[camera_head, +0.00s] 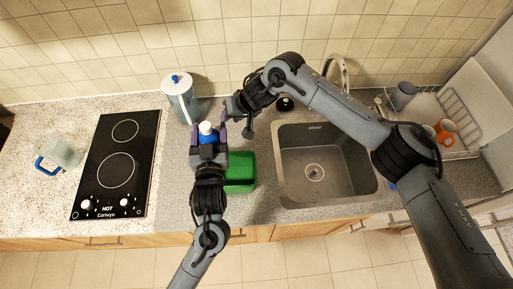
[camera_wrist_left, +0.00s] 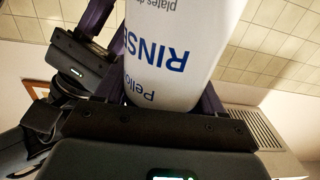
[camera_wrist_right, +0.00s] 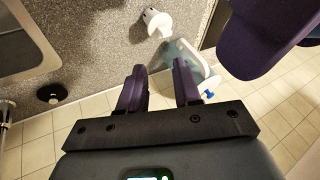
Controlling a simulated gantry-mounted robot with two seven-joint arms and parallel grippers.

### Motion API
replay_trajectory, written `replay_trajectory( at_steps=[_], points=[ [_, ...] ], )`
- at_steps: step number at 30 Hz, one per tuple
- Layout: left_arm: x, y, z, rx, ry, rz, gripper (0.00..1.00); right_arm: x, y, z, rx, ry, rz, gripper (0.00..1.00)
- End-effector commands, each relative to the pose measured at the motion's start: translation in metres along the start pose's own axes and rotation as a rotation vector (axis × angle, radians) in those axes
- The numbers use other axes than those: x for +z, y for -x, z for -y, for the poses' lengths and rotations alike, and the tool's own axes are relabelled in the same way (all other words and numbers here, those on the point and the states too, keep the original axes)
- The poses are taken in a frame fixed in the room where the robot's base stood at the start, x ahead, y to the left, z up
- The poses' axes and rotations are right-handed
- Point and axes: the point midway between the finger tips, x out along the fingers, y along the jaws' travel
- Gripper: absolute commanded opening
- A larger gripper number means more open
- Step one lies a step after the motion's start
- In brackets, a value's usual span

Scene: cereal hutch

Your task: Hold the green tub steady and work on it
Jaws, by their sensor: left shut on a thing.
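A green tub (camera_head: 241,170) stands on the counter between the cooktop and the sink, partly hidden by my left arm. My left gripper (camera_head: 208,142) is beside it at the left, shut on a white bottle with a blue cap (camera_head: 207,128). In the left wrist view the white bottle (camera_wrist_left: 182,50) with blue "RINSE" lettering is between the purple fingers. My right gripper (camera_head: 237,115) is behind the tub, to the right of the bottle. In the right wrist view its fingers (camera_wrist_right: 160,88) are apart with nothing between them. The tub is not visible in either wrist view.
A blue pitcher with a white lid (camera_head: 180,98) stands at the back left. A black cooktop (camera_head: 117,165) is at the left and a sink (camera_head: 325,165) at the right. A dark stopper (camera_head: 285,103) lies behind the sink. Orange (camera_head: 445,131) and grey (camera_head: 403,95) cups stand far right.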

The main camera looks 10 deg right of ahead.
Motion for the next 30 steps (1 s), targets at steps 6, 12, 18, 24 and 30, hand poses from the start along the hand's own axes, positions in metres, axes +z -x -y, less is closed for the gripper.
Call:
replay_trajectory(
  at_steps=[6, 12, 18, 24, 30],
  points=[
    [-0.002, 0.0, 0.0, 0.0, 0.001, -0.003, 0.2, 0.065, -0.021, -0.048, 0.216, -0.135, 0.207, 0.33],
    [-0.002, 0.0, 0.0, 0.0, 0.001, -0.003, 0.2, 0.097, -0.024, -0.073, 0.344, -0.203, 0.296, 0.33],
    [-0.002, 0.0, 0.0, 0.0, 0.001, -0.003, 0.2, 0.11, -0.032, -0.084, 0.383, -0.225, 0.321, 0.33],
    [-0.002, 0.0, 0.0, 0.0, 0.001, -0.003, 0.2, 0.119, -0.054, -0.092, 0.385, -0.224, 0.322, 0.33],
    [-0.002, 0.0, 0.0, 0.0, 0.001, -0.003, 0.2, 0.13, -0.083, -0.102, 0.384, -0.223, 0.321, 0.33]
  ],
)
